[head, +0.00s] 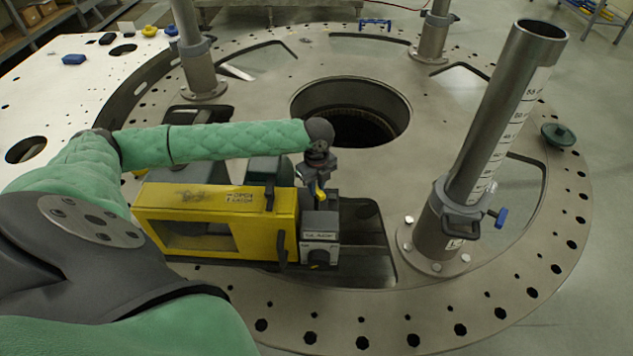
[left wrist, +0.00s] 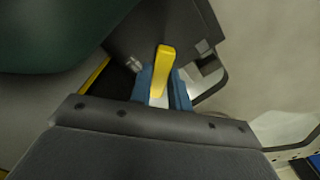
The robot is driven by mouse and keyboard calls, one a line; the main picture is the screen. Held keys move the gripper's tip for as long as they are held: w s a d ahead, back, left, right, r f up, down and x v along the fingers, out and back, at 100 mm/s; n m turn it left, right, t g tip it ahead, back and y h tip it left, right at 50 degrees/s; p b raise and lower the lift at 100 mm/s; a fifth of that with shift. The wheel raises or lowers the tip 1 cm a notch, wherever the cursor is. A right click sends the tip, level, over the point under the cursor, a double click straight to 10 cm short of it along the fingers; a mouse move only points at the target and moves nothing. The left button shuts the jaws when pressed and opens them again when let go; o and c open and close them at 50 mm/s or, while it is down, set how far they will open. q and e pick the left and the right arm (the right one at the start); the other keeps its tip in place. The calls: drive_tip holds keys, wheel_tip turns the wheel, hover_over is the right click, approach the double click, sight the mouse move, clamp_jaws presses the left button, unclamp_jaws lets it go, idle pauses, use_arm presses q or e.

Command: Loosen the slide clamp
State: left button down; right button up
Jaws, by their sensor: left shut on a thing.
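A yellow lever (head: 319,192) stands up at the right end of the yellow machine (head: 215,215), just above its grey control box (head: 319,245). I take it to be the handle of the slide clamp. My left gripper (head: 319,182) reaches down from above and is shut on this lever. In the left wrist view the yellow lever (left wrist: 164,68) sticks up between the blue finger pads (left wrist: 162,88) of my left gripper. The lower part of the lever is hidden by the fingers. My right gripper is not in view.
The machine sits on a large round metal plate (head: 400,320) with a big central hole (head: 352,112). Other posts (head: 195,55) stand farther back.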

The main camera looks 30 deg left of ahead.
use_arm(q)
drive_tip(key=n, duration=0.5)
drive_tip(key=shift+r+n, duration=0.1)
drive_tip(key=shift+n, duration=2.5)
drive_tip(key=c, duration=1.3)
unclamp_jaws()
drive_tip(key=shift+w+r+b, duration=0.1)
drive_tip(key=shift+r+b, duration=0.35)
drive_tip(key=shift+r, duration=0.15)
wheel_tip(320, 180, up, 6)
drive_tip(key=shift+f+b, duration=0.1)
drive_tip(key=shift+b, duration=1.15)
drive_tip(key=shift+r, duration=0.45)
